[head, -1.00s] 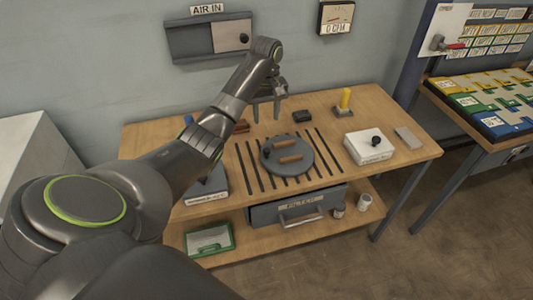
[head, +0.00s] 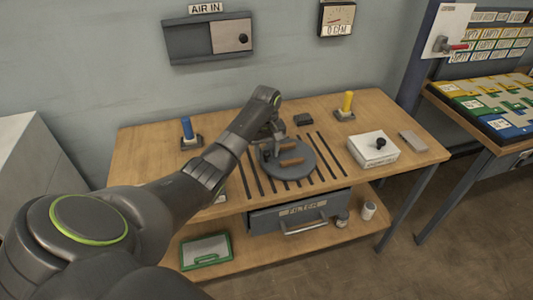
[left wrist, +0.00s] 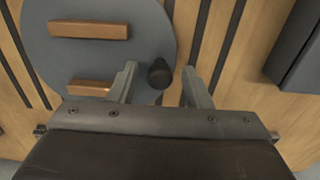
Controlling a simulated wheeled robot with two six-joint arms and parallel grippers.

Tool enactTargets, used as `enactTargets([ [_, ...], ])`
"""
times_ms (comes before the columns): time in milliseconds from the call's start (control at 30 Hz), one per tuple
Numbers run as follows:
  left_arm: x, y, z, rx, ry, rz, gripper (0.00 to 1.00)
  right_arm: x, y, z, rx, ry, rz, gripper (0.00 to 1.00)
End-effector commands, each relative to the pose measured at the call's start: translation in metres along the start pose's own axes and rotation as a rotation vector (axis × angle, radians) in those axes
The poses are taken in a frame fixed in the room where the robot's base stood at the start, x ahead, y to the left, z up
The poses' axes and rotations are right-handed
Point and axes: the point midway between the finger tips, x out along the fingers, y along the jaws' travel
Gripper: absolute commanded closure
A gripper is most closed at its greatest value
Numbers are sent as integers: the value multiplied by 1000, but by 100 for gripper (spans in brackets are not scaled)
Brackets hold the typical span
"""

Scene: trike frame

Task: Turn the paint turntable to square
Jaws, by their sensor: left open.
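The paint turntable (head: 308,162) is a round grey disc on the wooden bench, over a row of dark slots. It carries two brown wooden blocks (head: 291,162). In the left wrist view the disc (left wrist: 60,55) fills the upper left, and a dark round knob (left wrist: 160,75) stands near its edge. My left gripper (head: 267,150) is low over the disc's left side in the head view. In the left wrist view its fingers (left wrist: 159,70) are open, one on either side of the knob, with gaps visible. My right gripper is in neither view.
A blue peg (head: 187,130) stands at the back left and a yellow peg (head: 347,103) at the back right. A small black block (head: 303,119) lies behind the disc.

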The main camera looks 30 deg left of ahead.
Motion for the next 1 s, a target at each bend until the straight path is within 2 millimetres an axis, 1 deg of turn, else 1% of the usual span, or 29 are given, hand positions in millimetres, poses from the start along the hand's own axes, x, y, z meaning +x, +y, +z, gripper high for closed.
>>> enactTargets([
  [33,4,0,0,0,-1,-1,56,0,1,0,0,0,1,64],
  [133,8,0,0,1,0,0,56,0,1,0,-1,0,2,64],
  [367,9,0,0,1,0,0,56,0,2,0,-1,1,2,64],
  [400,9,0,0,1,0,0,57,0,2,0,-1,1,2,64],
  [733,8,0,0,1,0,0,100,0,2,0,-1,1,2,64],
  [1000,8,0,0,-3,0,-1,100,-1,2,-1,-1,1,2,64],
])
